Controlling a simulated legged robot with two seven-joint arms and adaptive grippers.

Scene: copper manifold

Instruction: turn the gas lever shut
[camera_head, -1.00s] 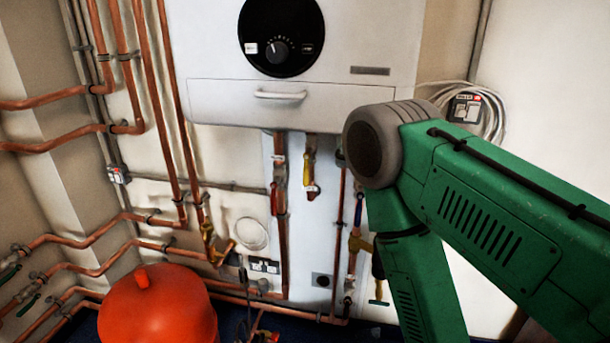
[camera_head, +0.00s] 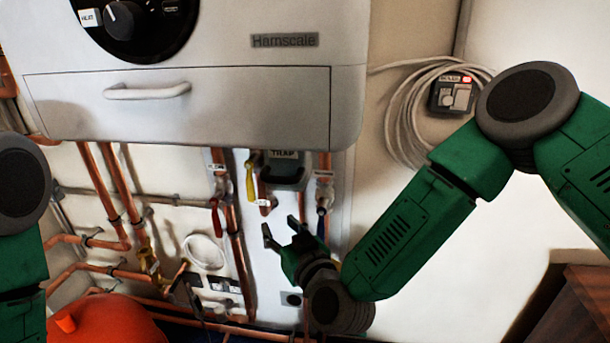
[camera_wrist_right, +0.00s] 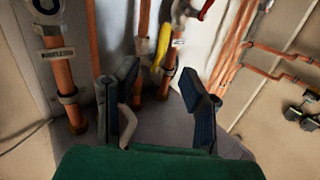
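The yellow lever (camera_head: 250,180) hangs roughly upright on a copper pipe under the boiler, left of the grey box marked TRAP. I take it as the gas lever. It also shows in the right wrist view (camera_wrist_right: 162,46), beyond and between my fingers. My right gripper (camera_head: 282,229) is open and empty, below and slightly right of the lever, apart from it in the picture. In the right wrist view its two dark fingers (camera_wrist_right: 160,80) are spread wide. My left arm shows at the left edge, but its gripper is out of view.
The boiler (camera_head: 200,110) overhangs the pipes. A red lever (camera_head: 215,216) is left of the yellow one, and a blue lever (camera_head: 321,222) is to the right. The orange vessel (camera_head: 100,322) stands at lower left. A coiled cable (camera_head: 402,125) hangs on the right wall.

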